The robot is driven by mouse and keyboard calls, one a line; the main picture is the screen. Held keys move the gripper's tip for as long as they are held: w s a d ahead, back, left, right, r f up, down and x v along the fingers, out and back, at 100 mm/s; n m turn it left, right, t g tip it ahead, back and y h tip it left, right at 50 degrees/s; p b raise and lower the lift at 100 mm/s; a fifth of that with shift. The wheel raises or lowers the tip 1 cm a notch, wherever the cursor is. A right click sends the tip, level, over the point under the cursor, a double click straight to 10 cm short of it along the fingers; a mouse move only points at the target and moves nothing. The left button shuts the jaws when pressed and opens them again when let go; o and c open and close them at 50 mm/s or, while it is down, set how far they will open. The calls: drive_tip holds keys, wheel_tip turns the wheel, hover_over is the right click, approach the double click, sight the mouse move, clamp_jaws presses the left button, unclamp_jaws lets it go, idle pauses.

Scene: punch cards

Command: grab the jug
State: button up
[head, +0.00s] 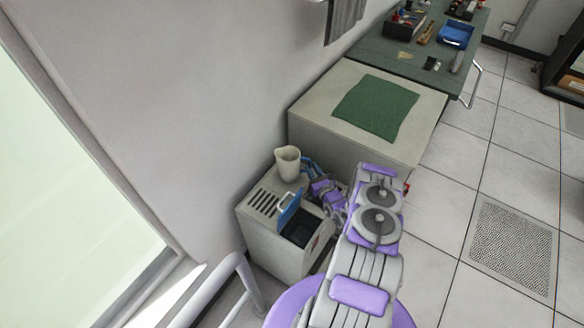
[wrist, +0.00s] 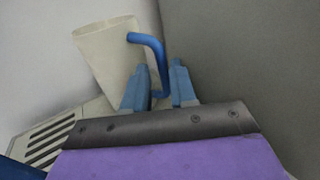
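The cream jug (head: 288,163) stands upright on top of a pale cabinet (head: 258,226) against the wall. In the wrist view the jug (wrist: 103,58) shows its blue handle (wrist: 157,52) on the right side. My gripper (wrist: 161,75) has two blue fingers, which are apart, one on each side of the handle's lower part. The handle looks closer to the right finger; I cannot tell whether it touches. In the head view my gripper (head: 309,165) is just right of the jug, its fingers small and partly hidden.
The cabinet has a slotted vent (head: 264,202) and an open blue lid (head: 289,207) over a dark opening. A larger pale block with a green cloth (head: 376,107) stands behind my arm. A green workbench (head: 412,62) with tools lies beyond. Tiled floor at right is mostly clear.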

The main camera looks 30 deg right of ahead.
drive_tip(key=shift+w+d+f+b, duration=0.1)
drive_tip(key=shift+w+d+b, duration=0.1)
drive_tip(key=shift+w, duration=0.65)
drive_tip(key=shift+w+d+b, duration=0.15)
drive_tip(key=shift+w+b, duration=0.1)
drive_tip(key=shift+w, duration=0.65)
drive_tip(key=shift+w+d+f+b, duration=0.1)
drive_tip(key=shift+w+d+b, duration=0.1)
drive_tip(key=shift+w, duration=0.65)
drive_tip(key=shift+c, duration=0.4)
clamp_jaws()
